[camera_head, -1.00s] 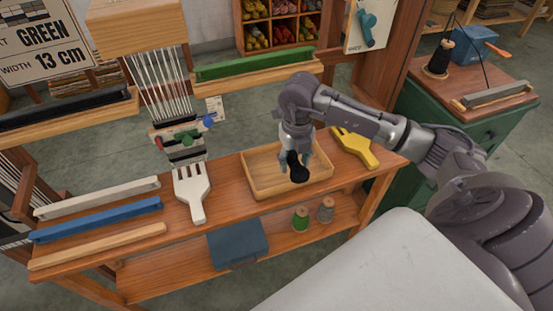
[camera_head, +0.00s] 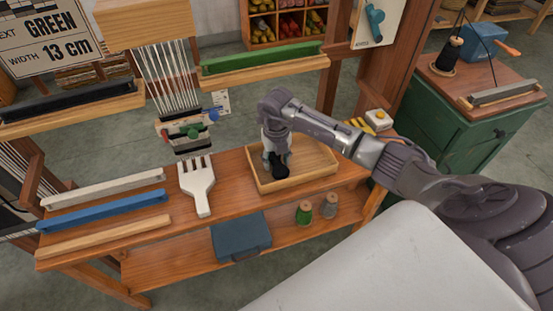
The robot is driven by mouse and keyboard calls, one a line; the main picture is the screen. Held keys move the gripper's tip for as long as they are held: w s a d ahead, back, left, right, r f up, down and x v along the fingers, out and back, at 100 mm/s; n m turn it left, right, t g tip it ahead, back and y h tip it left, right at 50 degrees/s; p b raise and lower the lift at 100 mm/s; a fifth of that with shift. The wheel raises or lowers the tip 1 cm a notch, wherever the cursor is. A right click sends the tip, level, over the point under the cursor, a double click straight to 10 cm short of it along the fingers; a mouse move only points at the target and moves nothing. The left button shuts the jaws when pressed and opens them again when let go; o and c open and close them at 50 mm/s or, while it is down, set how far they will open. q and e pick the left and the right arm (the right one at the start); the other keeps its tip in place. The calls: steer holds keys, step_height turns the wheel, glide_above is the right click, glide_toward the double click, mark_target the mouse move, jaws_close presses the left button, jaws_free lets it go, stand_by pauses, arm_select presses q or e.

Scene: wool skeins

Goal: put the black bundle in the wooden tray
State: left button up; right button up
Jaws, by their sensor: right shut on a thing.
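The wooden tray (camera_head: 312,160) sits on the wooden bench, toward its right end. My right gripper (camera_head: 275,158) points down over the left part of the tray and is shut on the black bundle (camera_head: 280,171). The bundle hangs below the fingers, within the tray's outline. I cannot tell whether it touches the tray floor. My left gripper is not in view.
A white fork-like comb (camera_head: 197,183) lies left of the tray, and several long bars lie farther left. A yellow item (camera_head: 357,125) is partly behind my right arm. Green thread spool (camera_head: 304,212) and a blue case (camera_head: 240,236) are on the lower shelf.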

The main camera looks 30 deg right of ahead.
mark_target(277, 160)
steer(key=o, duration=0.9)
steer(key=shift+f, duration=0.1)
steer(key=shift+o, duration=0.2)
steer(key=shift+r, duration=0.3)
step_height(277, 160, up, 12)
steer(key=shift+f, duration=0.15)
